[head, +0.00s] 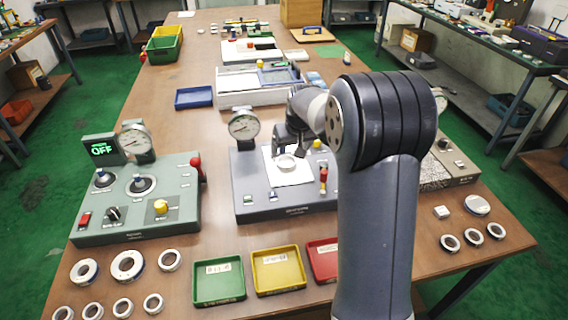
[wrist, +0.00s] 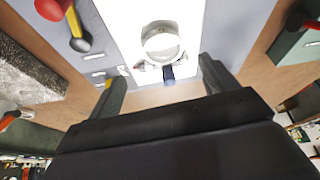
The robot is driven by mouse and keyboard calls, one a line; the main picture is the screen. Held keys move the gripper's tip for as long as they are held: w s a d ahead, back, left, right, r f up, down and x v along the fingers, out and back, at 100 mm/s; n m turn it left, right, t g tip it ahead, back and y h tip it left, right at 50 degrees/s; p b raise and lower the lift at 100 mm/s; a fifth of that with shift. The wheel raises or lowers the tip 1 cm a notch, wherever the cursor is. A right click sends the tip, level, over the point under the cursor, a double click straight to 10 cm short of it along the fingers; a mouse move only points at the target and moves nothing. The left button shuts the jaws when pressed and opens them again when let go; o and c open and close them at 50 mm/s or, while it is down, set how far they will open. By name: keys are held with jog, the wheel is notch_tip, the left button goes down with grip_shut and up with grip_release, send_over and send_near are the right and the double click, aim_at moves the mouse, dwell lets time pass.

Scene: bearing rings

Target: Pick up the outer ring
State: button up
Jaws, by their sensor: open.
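A silvery ring (head: 287,162) sits on the white plate of the grey gauge station in the middle of the table. It also shows in the wrist view (wrist: 162,44), with a small dark-tipped part in front of it. My gripper (wrist: 163,72) is open and empty, its two fingers spread to either side below the ring in that view. In the head view my gripper (head: 290,142) hangs above and just behind the ring, apart from it. Several other rings, such as a large one (head: 113,267), lie at the table's front left. I cannot tell which ring is named outer.
A green-grey station (head: 180,213) with a dial stands left. Green (head: 197,288), yellow (head: 256,282) and red (head: 315,270) trays line the front. A dial gauge (head: 243,126) rises left of the ring. A red-and-black knob (head: 323,177) and yellow knob (head: 317,144) stand right.

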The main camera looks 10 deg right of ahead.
aim_at(287, 161)
jog(key=shift+s+a+p+x, duration=0.1)
jog(key=shift+s+p+x, duration=0.05)
jog(key=shift+x, duration=1.4)
jog(key=shift+s+a+p+x, duration=0.15)
jog(key=shift+s+x, duration=0.05)
jog(key=shift+x, duration=1.3)
jog(key=shift+f, duration=0.1)
jog(key=shift+c, duration=0.3)
jog(key=c, duration=1.1)
